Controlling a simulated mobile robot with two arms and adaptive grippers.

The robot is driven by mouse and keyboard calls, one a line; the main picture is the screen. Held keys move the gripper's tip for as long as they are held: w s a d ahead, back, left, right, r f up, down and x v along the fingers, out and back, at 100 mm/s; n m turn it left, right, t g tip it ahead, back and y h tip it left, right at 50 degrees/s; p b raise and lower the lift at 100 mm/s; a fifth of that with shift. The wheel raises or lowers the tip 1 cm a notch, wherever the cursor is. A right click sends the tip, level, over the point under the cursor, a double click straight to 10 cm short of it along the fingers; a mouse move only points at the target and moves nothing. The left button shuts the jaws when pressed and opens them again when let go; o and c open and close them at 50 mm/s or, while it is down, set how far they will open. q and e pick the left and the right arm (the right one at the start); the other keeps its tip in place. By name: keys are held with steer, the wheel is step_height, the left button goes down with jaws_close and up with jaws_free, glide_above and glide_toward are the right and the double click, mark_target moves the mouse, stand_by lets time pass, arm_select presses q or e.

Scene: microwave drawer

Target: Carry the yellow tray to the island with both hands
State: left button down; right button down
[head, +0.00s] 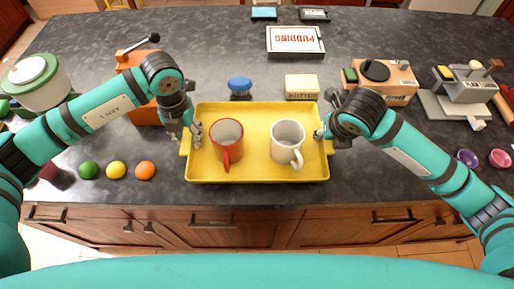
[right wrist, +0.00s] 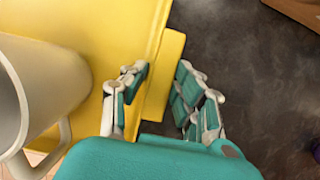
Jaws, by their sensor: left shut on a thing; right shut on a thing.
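The yellow tray (head: 255,172) is level over the dark countertop, near its front edge. I cannot tell whether it rests on the counter or is slightly above it. A red mug (head: 227,143) and a white mug (head: 285,138) stand upright in it. My left gripper (head: 192,136) is shut on the tray's left handle, partly hidden by the fingers. My right gripper (head: 326,133) is shut on the right handle. In the right wrist view, the right gripper's fingers (right wrist: 160,90) sit either side of the yellow handle, with the white mug (right wrist: 40,95) close on the left.
Behind the tray are a blue brush (head: 240,86), a pale yellow block (head: 302,85) and a pudding box (head: 295,40). Green, yellow and orange balls (head: 116,170) lie at left. Toy-like appliances (head: 380,80) stand at right. Wooden cabinets (head: 240,228) are below the counter's front edge.

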arm_select(q)
steer(key=shift+a+f+b, duration=0.1)
steer(key=shift+f+b, duration=0.35)
steer(key=shift+f, duration=0.2)
arm_select(e)
steer(key=shift+f, duration=0.7)
arm_select(q)
steer(key=c, duration=1.5)
jaws_free()
steer(key=shift+f, duration=0.2)
arm_select(e)
steer(key=c, duration=1.5)
jaws_free()
steer(key=shift+d+f, duration=0.1)
steer(key=shift+f, duration=0.1)
arm_select(q)
steer(key=o, duration=0.5)
steer(key=shift+r, duration=0.15)
arm_select(e)
steer(key=o, duration=0.5)
steer(key=shift+r, duration=0.2)
arm_select(q)
step_height(320, 180, up, 12)
arm_select(e)
steer(key=v, duration=1.2)
